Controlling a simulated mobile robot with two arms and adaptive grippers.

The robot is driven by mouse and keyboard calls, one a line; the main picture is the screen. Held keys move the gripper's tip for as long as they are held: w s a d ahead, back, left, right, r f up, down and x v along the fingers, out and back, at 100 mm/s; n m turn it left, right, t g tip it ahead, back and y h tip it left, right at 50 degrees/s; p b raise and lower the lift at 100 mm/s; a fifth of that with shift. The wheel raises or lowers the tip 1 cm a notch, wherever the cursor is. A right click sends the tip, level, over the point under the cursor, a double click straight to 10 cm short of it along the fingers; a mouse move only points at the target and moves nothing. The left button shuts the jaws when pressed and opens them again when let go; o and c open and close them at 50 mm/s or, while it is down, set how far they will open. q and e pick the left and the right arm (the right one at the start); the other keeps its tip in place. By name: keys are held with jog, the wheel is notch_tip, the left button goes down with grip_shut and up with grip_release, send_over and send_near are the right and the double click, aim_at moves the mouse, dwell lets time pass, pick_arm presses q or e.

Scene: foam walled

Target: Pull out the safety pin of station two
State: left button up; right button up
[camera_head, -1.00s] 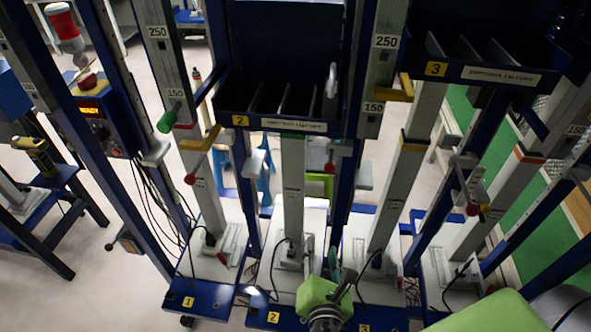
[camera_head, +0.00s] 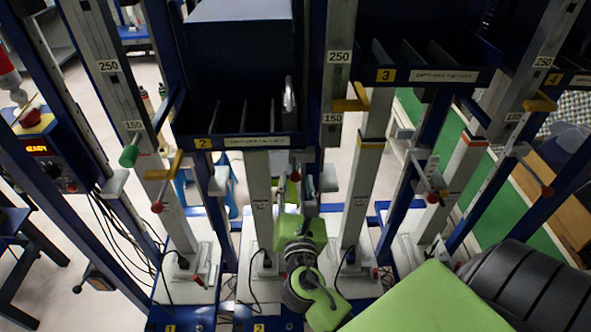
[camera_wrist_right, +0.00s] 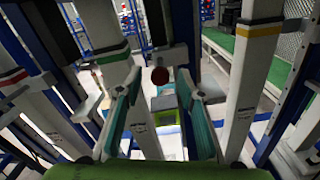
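Station two's bin carries the yellow label 2 (camera_head: 203,142), and a small red ball knob (camera_head: 295,175), which looks like its safety pin, shows just right of and below the bin. My left gripper is out of view.
Similar red knobs show at station one (camera_head: 157,207) and further right (camera_head: 432,197). A yellow lever (camera_head: 350,104) sticks out from the post right of the bin. White columns and blue posts stand close on both sides. Black cables (camera_head: 110,230) hang at the left.

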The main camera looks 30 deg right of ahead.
aim_at(296, 180)
jog(key=shift+x, duration=1.55)
jog(key=shift+c, duration=0.2)
